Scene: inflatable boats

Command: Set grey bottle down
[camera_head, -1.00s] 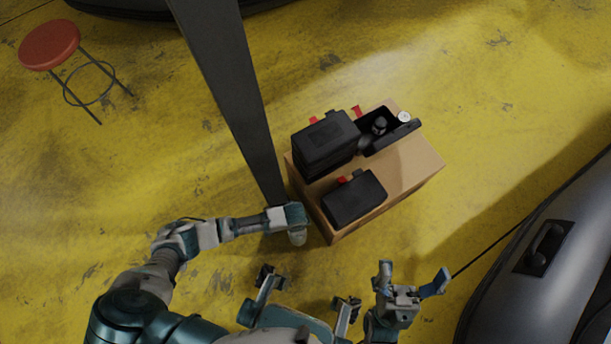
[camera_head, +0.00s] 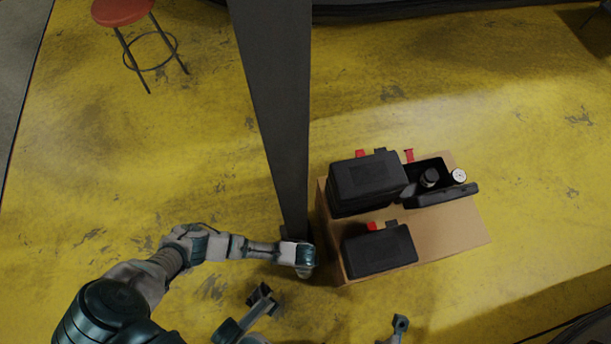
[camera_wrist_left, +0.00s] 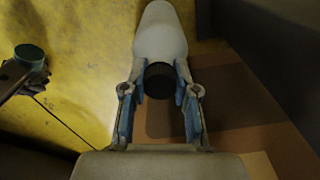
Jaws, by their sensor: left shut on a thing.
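The grey bottle (camera_wrist_left: 160,35) is pale with a dark cap (camera_wrist_left: 160,80). In the left wrist view my left gripper (camera_wrist_left: 160,95) is shut on it around the cap end, and the pale body extends beyond the fingers. In the head view my left gripper (camera_head: 300,258) is just left of the cardboard box, beside the dark post; only a small pale part of the bottle (camera_head: 305,273) shows below it. Whether the bottle's base touches anything is hidden. Only a fingertip of my right gripper (camera_head: 400,325) shows at the bottom edge.
The cardboard box (camera_head: 455,225) carries black cases (camera_head: 378,250) and an open black case (camera_head: 455,193) with small items inside. A dark post (camera_head: 275,110) stands close to my left gripper. A red stool (camera_head: 122,12) is at top left.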

